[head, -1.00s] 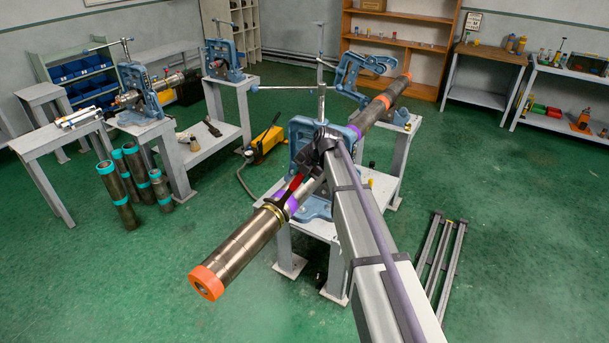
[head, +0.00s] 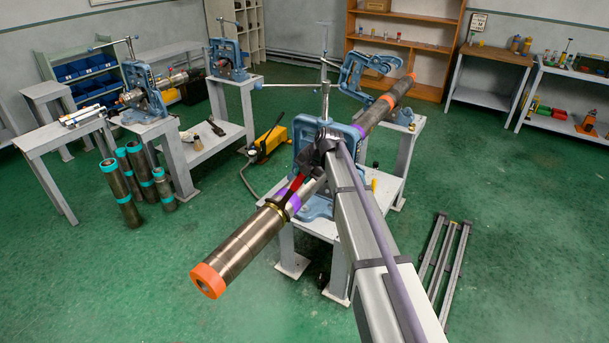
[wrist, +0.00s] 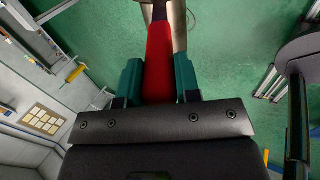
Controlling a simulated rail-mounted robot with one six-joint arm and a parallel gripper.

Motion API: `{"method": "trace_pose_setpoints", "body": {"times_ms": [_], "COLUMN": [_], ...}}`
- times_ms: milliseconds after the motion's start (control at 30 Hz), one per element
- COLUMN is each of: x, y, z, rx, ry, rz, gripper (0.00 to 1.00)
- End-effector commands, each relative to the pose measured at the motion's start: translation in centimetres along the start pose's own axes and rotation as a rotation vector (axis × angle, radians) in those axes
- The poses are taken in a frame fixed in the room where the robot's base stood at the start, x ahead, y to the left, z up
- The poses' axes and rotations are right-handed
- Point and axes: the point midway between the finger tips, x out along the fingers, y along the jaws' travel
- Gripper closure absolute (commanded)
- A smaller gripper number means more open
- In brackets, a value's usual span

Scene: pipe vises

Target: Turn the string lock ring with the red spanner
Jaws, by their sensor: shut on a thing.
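The string is a long steel pipe (head: 240,246) with orange end caps and purple bands, lying tilted through a blue vise. A brass-toned lock ring (head: 270,209) sits around it near the closer purple band, partly hidden by the dark spanner head. My gripper (head: 306,166) is shut on the red spanner (head: 297,184), above the string. The spanner's dark head lies at the ring; I cannot tell how firmly it is seated. In the wrist view, the red handle (wrist: 159,62) is between the green fingers of my gripper (wrist: 159,84). The spanner's far end is cut off there.
The blue vise (head: 318,205) stands on a grey table (head: 385,187) beside my arm. A second blue vise (head: 363,75) stands behind. Teal-banded pipes (head: 130,185) stand on the floor at left. A yellow pump (head: 267,145) lies beyond the table. Floor at front left is clear.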

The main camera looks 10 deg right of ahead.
Motion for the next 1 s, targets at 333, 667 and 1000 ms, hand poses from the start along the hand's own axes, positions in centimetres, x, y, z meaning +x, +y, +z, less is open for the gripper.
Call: {"method": "trace_pose_setpoints", "body": {"times_ms": [333,667,1000], "x": [0.1,0.6,1.1], "y": [0.0,0.0,0.0], "z": [0.0,0.0,0.0], "rx": [0.000,0.000,0.000], "ry": [0.000,0.000,0.000], "rz": [0.001,0.001,0.001], "gripper": [1.00,1.00,1.00]}}
